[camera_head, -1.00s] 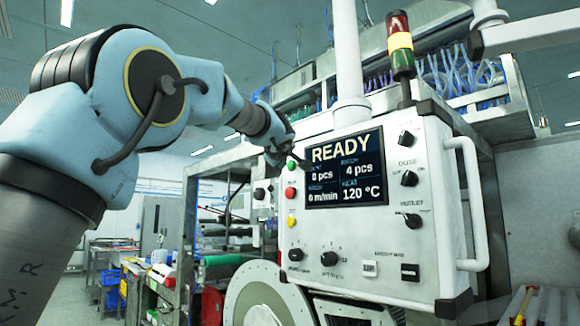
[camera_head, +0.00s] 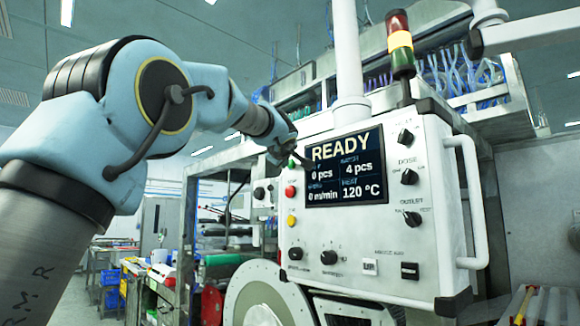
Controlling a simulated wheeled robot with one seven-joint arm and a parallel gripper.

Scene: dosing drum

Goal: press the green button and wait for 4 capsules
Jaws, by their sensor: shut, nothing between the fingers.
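The green button (camera_head: 291,165) is small and sits at the top of the column of buttons on the left edge of the white control panel (camera_head: 420,262). My gripper (camera_head: 293,158) is shut and empty, its tip at or very close to the green button. I cannot tell whether it touches the button. The panel's screen (camera_head: 346,168) reads READY, 0 pcs, batch 4 pcs, 0 m/min and 120 °C. No capsules can be made out.
Below the green button are a red button (camera_head: 291,191) and a yellow button (camera_head: 291,221). Black knobs (camera_head: 408,177) line the panel's right side, beside a white handle (camera_head: 474,200). A signal tower (camera_head: 400,45) glows amber above. A round drum part (camera_head: 268,290) is below.

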